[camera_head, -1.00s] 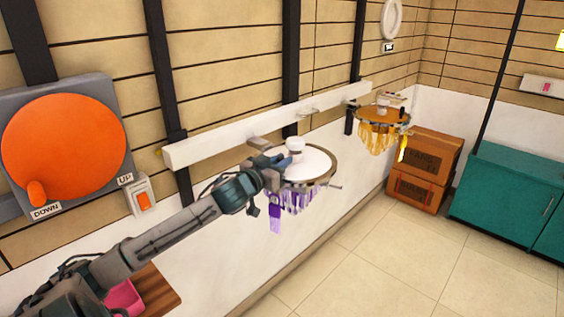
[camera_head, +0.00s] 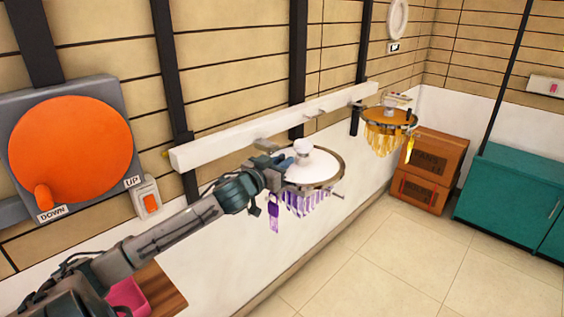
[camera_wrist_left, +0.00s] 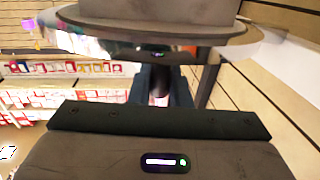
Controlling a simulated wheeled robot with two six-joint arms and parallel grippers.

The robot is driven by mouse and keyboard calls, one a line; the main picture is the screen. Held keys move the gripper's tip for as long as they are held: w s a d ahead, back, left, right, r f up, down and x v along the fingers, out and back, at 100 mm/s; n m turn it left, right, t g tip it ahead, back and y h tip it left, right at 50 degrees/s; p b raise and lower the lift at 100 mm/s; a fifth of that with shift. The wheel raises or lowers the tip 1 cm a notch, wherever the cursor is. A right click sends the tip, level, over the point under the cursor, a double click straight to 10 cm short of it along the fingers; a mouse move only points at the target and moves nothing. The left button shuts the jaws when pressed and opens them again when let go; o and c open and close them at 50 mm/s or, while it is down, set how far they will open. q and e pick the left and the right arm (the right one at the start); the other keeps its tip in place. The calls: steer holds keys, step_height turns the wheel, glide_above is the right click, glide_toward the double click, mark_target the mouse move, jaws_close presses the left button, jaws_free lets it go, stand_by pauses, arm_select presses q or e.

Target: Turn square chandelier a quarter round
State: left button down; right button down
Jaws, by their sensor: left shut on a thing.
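A chandelier with a white domed top (camera_head: 318,167) and purple hanging crystals (camera_head: 308,202) hangs by the wall in the middle of the head view. Its rim looks round rather than square. A purple tag (camera_head: 273,212) hangs at its left. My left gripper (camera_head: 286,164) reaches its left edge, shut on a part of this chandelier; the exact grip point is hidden. In the left wrist view, the jaws (camera_wrist_left: 165,88) close around a dark, purplish part under the grey rim (camera_wrist_left: 160,30). A second chandelier with amber crystals (camera_head: 386,138) hangs farther back. My right gripper is not in view.
A white rail (camera_head: 275,128) runs along the wall. An orange dial (camera_head: 70,150) marked UP and DOWN and a switch (camera_head: 150,203) are at left. Brown boxes (camera_head: 430,163) and a teal cabinet (camera_head: 515,195) stand at the back right. The floor is open.

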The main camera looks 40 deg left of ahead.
arm_select(q)
steer(key=c, duration=1.4)
jaws_free()
steer(key=shift+a, duration=0.1)
steer(key=shift+c, duration=0.2)
